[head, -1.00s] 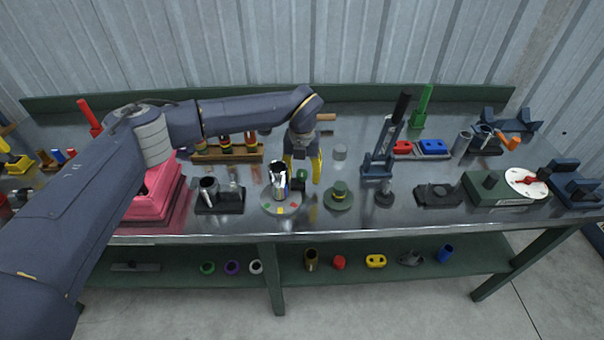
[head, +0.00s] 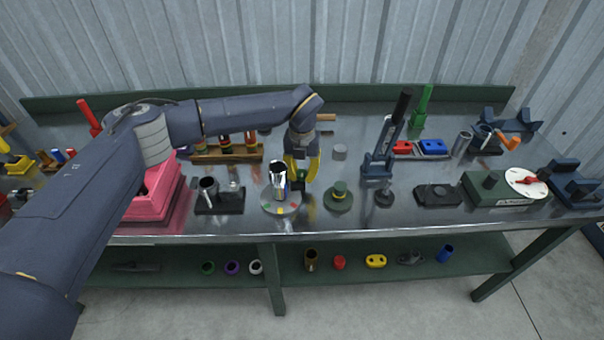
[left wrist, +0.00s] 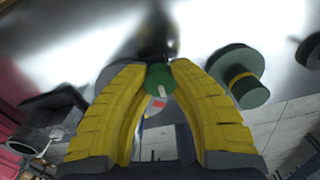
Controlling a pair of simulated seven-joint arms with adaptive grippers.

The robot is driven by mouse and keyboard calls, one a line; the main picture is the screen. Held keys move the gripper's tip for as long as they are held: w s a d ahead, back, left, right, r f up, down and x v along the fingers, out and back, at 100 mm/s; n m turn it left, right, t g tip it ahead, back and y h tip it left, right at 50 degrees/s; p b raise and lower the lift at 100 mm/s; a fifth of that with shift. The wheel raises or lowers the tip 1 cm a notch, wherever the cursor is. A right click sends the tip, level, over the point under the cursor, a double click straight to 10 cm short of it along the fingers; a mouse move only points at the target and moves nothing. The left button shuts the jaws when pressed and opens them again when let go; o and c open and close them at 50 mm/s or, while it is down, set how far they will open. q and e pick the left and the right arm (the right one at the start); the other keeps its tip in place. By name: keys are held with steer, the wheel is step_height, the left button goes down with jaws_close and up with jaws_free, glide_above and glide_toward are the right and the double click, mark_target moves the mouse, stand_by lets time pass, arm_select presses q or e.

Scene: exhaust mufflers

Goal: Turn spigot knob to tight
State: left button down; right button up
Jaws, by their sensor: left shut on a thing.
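The spigot (head: 279,180) is a shiny metal upright body on a round grey base plate (head: 266,206) with coloured marks near its front edge. Its green knob (left wrist: 158,78) lies between my left fingertips in the left wrist view. My left gripper (head: 302,174) has yellow fingers and reaches down just right of the spigot body. It is shut on the green knob, with a fingertip on either side of it. A white mark and a red mark (left wrist: 158,104) show below the knob in the wrist view. My right gripper is not in view.
A green stepped disc with a yellow band (head: 338,196) stands close right of the gripper. A black fixture with a cup (head: 218,202) is at left, beside a pink bin (head: 158,205). A blue lever stand (head: 379,163) is farther right. The table's front edge is close.

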arm_select(q)
steer(key=m, duration=0.4)
steer(key=shift+m, duration=0.4)
steer(key=m, duration=0.4)
steer(key=shift+s+a+f+m, duration=0.1)
steer(key=shift+m, duration=0.2)
steer(key=m, duration=0.4)
steer(key=shift+m, duration=2)
steer(key=shift+a, duration=0.1)
steer(key=c, duration=1)
jaws_free()
